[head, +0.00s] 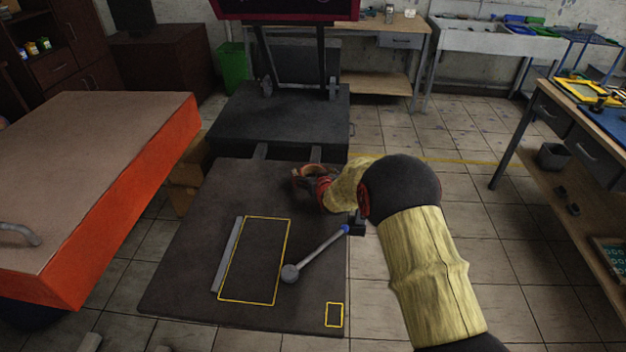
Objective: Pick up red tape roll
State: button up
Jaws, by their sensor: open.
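My arm reaches in from the lower right, and my gripper (306,181) is at its end, low over the far right part of the dark grey platform (180,265). A small orange-brown, ring-like thing (311,171), perhaps the red tape roll, shows at the gripper's fingers. My wrist hides part of it. The gripper is open; the fingers are small and dark here, and I cannot tell whether they touch the ring or stand around it.
A grey lever with a round knob (290,273) lies over the platform beside a yellow-outlined rectangle (255,260). An orange-sided table (120,200) stands at left, a wooden workbench (585,165) at right. Tiled floor between platform and workbench is mostly free.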

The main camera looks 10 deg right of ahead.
jog(key=c, duration=0.3)
jog(key=shift+r, duration=0.1)
jog(key=c, duration=1)
